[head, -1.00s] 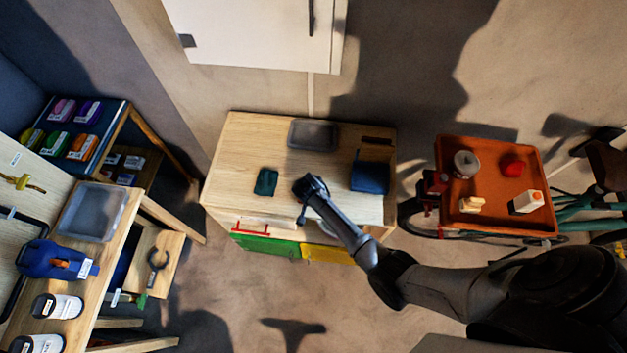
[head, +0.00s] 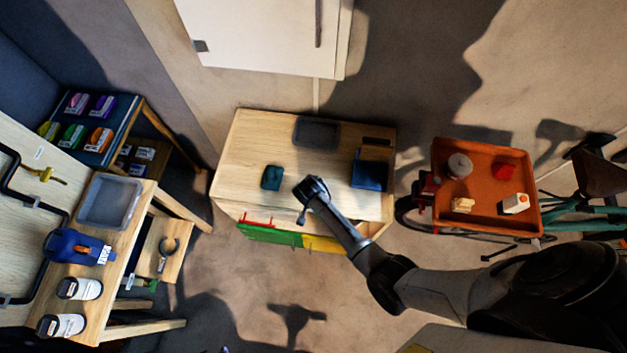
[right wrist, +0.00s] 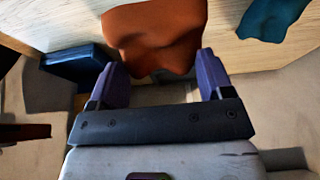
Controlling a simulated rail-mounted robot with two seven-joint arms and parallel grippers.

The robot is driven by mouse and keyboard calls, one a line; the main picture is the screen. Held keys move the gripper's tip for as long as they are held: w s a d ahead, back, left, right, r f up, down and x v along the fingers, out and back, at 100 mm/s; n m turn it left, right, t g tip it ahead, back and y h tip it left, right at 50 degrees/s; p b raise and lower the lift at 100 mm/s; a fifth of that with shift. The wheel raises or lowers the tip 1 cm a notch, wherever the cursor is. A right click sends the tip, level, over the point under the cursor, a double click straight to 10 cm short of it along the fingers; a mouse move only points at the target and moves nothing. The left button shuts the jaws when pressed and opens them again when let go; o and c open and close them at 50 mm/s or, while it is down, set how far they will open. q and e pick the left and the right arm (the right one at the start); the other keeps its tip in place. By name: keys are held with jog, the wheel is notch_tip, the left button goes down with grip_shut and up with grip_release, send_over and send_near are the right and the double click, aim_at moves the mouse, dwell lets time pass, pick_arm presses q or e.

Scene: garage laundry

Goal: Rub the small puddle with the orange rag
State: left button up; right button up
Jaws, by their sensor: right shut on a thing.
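The orange rag (right wrist: 155,35) hangs between the two purple fingers of my right gripper (right wrist: 162,68) in the right wrist view. The gripper is shut on it, and the rag is bunched and folded. In the head view my right gripper (head: 311,188) is over the front middle of the wooden cabinet top (head: 245,150); the rag is hidden there behind the gripper. I cannot make out the small puddle in either view. My left gripper is not clearly visible.
A teal cloth (head: 271,178) lies left of my right gripper. A dark shallow tray (head: 317,132) is at the cabinet's back and a blue box (head: 369,172) at its right. An orange cart tray (head: 485,190) stands right. A workbench with a clear bin (head: 109,202) is left.

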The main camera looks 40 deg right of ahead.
jog(key=shift+r+p, duration=0.8)
jog(key=shift+r, duration=0.35)
jog(key=shift+f, duration=0.1)
